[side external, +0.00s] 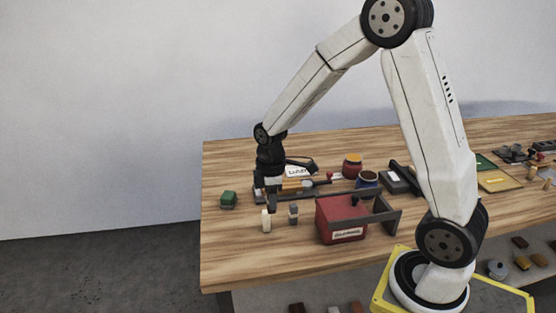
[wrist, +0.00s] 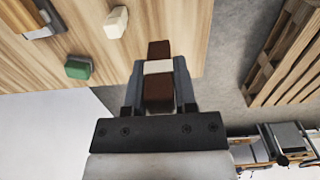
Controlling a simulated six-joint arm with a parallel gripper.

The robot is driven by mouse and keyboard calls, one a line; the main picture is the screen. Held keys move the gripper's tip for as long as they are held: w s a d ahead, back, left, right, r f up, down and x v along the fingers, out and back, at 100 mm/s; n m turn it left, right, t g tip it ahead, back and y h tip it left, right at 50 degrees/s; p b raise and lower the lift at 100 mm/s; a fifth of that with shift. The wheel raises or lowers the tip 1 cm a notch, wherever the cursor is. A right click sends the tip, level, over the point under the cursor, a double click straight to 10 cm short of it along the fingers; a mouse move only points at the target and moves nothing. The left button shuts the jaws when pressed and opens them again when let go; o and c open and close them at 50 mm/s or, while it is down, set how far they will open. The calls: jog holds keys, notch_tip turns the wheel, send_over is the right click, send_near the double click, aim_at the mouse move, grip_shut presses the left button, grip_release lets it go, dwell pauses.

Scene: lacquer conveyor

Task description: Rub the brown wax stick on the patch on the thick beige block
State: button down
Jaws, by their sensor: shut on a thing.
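My gripper (wrist: 158,82) is shut on the brown wax stick (wrist: 159,50), a dark brown bar with a white band, which shows between the fingers in the wrist view. In the side view my gripper (side external: 270,190) is low over the left part of the table, and the stick cannot be made out there. An orange-beige block (side external: 292,184) lies just behind and right of my gripper, partly hidden. A cut-off piece with a brown face and pale edge (wrist: 32,20) shows at the wrist view's top left corner. I cannot make out the patch.
A green block (side external: 228,199) stands left of my gripper; it also shows in the wrist view (wrist: 78,68). A cream piece (side external: 266,220) and a grey one (side external: 293,212) stand in front. A red box (side external: 338,220) and jars are to the right. The table's left end is clear.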

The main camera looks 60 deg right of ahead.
jog(key=w+d, duration=0.6)
jog(key=d, duration=0.4)
jog(key=w+d+f, duration=0.1)
jog(key=w+d, duration=0.6)
jog(key=d, duration=0.3)
jog(key=shift+w+f, duration=0.2)
jog(key=shift+w, duration=0.1)
jog(key=shift+f, duration=0.1)
